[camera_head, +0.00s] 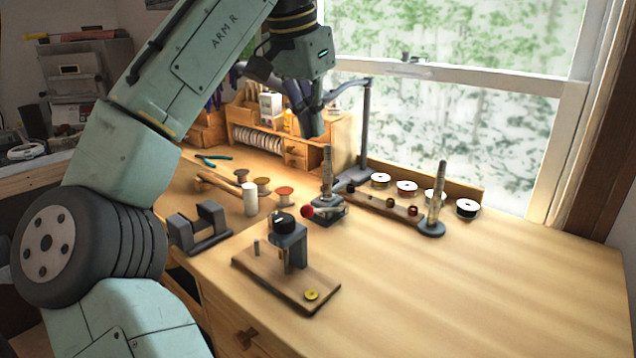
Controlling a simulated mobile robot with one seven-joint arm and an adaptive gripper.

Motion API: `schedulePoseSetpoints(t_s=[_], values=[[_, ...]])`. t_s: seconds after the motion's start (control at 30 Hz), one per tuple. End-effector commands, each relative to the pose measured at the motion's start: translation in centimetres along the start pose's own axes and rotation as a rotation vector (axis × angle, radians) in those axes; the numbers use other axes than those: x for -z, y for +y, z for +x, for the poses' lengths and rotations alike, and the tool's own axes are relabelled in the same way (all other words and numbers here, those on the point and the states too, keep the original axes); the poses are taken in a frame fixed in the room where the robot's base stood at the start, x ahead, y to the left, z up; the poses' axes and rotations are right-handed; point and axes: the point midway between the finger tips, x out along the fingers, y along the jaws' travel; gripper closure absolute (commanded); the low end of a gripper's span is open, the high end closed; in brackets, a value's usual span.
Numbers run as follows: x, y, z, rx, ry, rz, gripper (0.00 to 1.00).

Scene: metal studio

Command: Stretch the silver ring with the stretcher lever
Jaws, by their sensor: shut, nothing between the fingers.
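The ring stretcher (328,208) stands near the middle of the bench, a dark base with an upright tapered post. Its lever ends in a red ball knob (307,212) on the left, low near the bench top. I cannot make out the silver ring for certain; any ring around the stretcher post is too small to tell. My gripper (317,131) points down above and slightly left of the post in the picture. It is shut and empty, apart from the knob.
A second tapered post (437,200) stands right of a wooden bar (385,204) with small copper-coloured rings. A wooden board with a black-topped device (288,240) is in front. Several wire spools (467,208) line the back. The right bench is clear.

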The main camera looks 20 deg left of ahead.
Motion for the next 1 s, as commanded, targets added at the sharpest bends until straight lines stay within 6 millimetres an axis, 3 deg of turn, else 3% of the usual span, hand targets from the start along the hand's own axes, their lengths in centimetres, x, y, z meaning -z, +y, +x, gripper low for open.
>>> schedulePoseSetpoints(t_s=[0.43,0.7,1.0], values=[[0.1,0.0,9.0,0.001,0.002,0.001,1.00],[-2.3,0.0,11.4,0.002,0.005,0.001,1.00],[-2.6,0.1,11.8,0.001,0.007,0.003,1.00]])
